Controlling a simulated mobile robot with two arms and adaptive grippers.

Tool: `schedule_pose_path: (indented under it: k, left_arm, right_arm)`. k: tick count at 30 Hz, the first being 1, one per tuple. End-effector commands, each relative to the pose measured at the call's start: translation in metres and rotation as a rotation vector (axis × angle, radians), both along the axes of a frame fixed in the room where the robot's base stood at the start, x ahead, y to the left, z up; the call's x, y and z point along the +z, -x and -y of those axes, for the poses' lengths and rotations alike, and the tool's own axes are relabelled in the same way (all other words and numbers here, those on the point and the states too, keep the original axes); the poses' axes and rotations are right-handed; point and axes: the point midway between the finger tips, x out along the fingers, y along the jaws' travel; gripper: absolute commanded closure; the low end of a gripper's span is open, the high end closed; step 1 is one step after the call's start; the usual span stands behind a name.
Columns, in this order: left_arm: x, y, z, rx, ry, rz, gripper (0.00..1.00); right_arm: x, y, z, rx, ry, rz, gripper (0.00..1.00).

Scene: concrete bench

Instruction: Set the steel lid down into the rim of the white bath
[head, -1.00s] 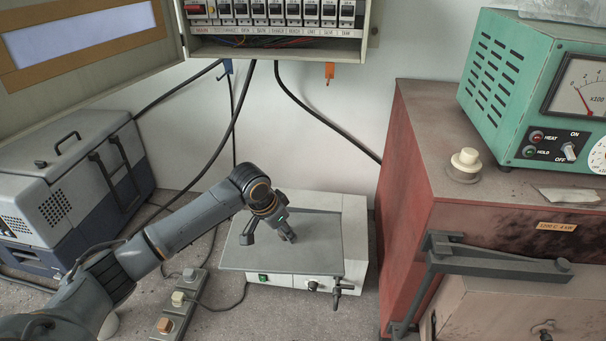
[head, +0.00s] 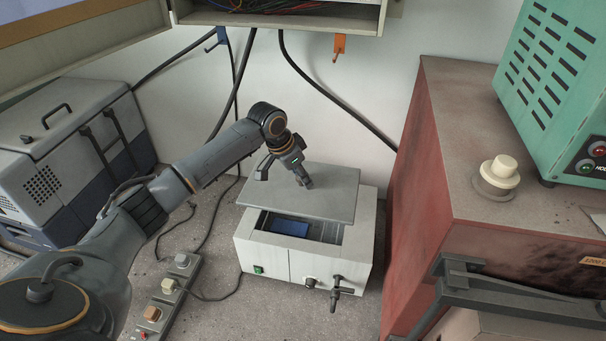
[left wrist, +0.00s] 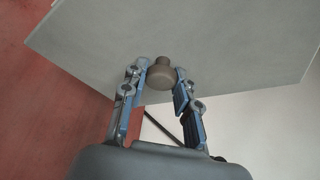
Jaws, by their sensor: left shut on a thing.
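The steel lid (head: 330,197) is a flat grey plate held above the white bath (head: 262,265), over its back and right part. The front and left of the bath's opening show uncovered, with a blue thing (head: 290,227) inside. My left gripper (head: 305,182) is shut on the lid's knob; the brown knob (left wrist: 160,74) sits between the fingertips (left wrist: 160,80) in the left wrist view. The lid looks roughly level and apart from the rim at its front. Its far edge against the bath is hidden. My right gripper is not in view.
A red furnace cabinet (head: 450,150) stands close on the right, with a green meter box (head: 555,90) on top. A power strip (head: 168,295) lies at front left. A grey-blue case (head: 75,150) stands at left. A tap (head: 340,287) sticks out from the bath's front.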

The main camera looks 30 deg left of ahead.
Motion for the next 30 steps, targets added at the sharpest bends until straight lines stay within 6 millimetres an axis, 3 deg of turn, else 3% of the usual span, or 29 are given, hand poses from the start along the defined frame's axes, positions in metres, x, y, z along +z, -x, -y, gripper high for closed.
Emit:
schedule_pose_path:
  k: [1,4,9,13,22,30]
  left_arm:
    - [-0.011,-0.001,0.0,0.0,0.0,0.002,1.0]
    - [-0.023,-0.001,0.0,0.0,0.001,0.003,1.0]
    - [-0.041,-0.001,0.0,0.001,0.0,0.004,1.0]
    - [-0.056,-0.001,0.0,0.001,0.0,0.004,1.0]
    - [-0.086,-0.001,0.0,0.001,-0.001,0.003,1.0]
    - [-0.094,-0.001,0.0,0.0,0.002,0.003,1.0]
  right_arm:
    - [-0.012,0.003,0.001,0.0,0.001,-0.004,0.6]
    - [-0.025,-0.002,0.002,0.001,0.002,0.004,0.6]
    - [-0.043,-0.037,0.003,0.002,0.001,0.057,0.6]
    - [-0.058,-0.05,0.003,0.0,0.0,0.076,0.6]
    - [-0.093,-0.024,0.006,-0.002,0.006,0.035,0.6]
    - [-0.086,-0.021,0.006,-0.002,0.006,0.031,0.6]
